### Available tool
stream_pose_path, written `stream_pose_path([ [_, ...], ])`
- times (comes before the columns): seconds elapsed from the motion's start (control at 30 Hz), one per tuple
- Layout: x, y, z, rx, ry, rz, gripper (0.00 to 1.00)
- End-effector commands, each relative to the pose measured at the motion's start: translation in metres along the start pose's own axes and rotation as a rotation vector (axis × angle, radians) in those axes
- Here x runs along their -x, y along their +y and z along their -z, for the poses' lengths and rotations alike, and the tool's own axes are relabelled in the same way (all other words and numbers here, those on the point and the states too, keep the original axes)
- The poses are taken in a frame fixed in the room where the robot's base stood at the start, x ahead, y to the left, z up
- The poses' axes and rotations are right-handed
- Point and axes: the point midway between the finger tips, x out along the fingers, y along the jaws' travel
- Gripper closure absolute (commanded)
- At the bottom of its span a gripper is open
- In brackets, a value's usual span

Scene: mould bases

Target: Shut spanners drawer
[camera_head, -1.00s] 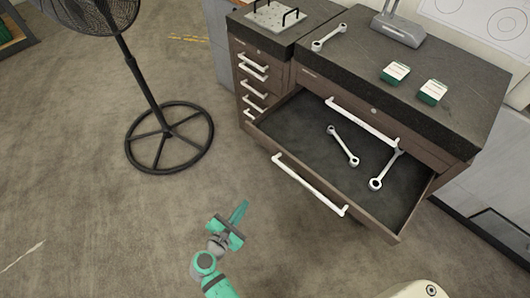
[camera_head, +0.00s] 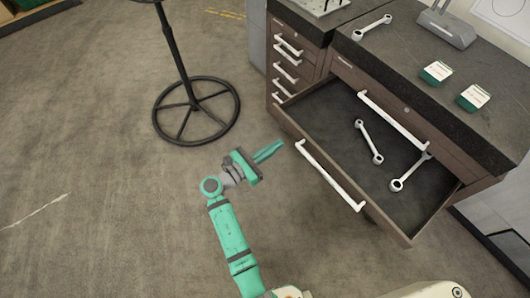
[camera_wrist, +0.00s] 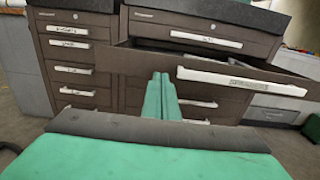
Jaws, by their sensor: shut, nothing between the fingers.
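The spanners drawer (camera_head: 330,201) is pulled well out of the dark brown cabinet, with a long white bar handle on its front. Two spanners lie inside, one (camera_head: 369,141) near the middle and one (camera_head: 409,173) toward the right. In the wrist view the drawer front (camera_wrist: 140,64) shows with its handle (camera_wrist: 241,81) to the right of the fingers. My gripper (camera_head: 268,151) is shut and empty, left of the drawer front and apart from it in the head view. In the wrist view the closed fingers (camera_wrist: 161,97) point toward the cabinet, overlapping the drawer front's left part.
The countertop (camera_head: 400,52) holds another spanner (camera_head: 372,27), two green-and-white boxes (camera_head: 437,72) and a grey stand (camera_head: 447,27). A narrow column of shut drawers (camera_head: 287,67) adjoins on the left. A fan stand (camera_head: 196,110) stands on the floor at left. Floor before the drawer is clear.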

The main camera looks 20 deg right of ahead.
Motion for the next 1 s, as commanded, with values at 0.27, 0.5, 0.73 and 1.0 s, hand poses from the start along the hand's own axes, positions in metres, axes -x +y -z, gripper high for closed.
stream_pose_path([
  [0.27, -0.046, 0.0, 0.0, -0.001, 0.0, 0.002, 1.0],
  [0.5, -0.063, 0.0, 0.001, 0.0, 0.001, 0.0, 1.0],
  [0.73, -0.065, 0.0, 0.001, 0.0, 0.001, -0.001, 1.0],
  [1.0, -0.065, 0.003, 0.0, 0.0, 0.001, -0.006, 1.0],
])
